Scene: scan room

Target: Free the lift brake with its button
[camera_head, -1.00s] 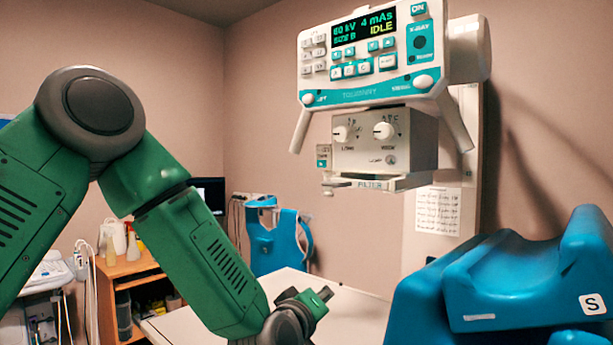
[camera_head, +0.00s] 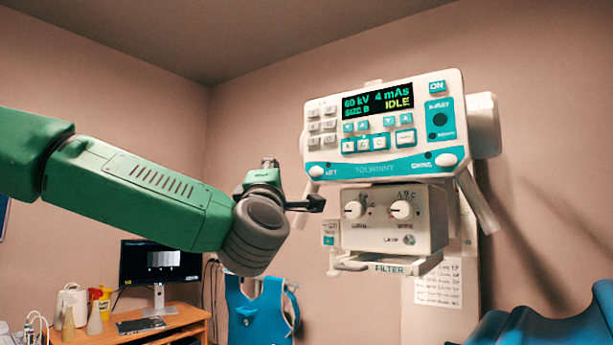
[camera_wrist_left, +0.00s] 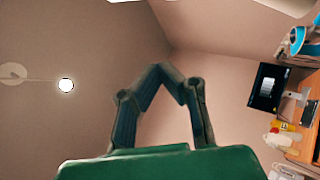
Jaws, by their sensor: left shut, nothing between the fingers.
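The X-ray head's control panel (camera_head: 382,150) hangs at the upper right in the head view, its display reading 60 kV, 4 mAs, IDLE. My left gripper (camera_head: 316,203) is shut and empty, just below and left of the panel's lower left corner in the picture. Its fingers (camera_wrist_left: 160,70) meet in the wrist view. My right gripper is not in view.
Below the panel is the collimator box (camera_head: 394,221) with two dials and a filter rail (camera_head: 388,266). A blue padded piece (camera_head: 545,325) is at the lower right. A desk with a monitor (camera_head: 160,262) and a blue apron (camera_head: 262,312) stand behind my arm.

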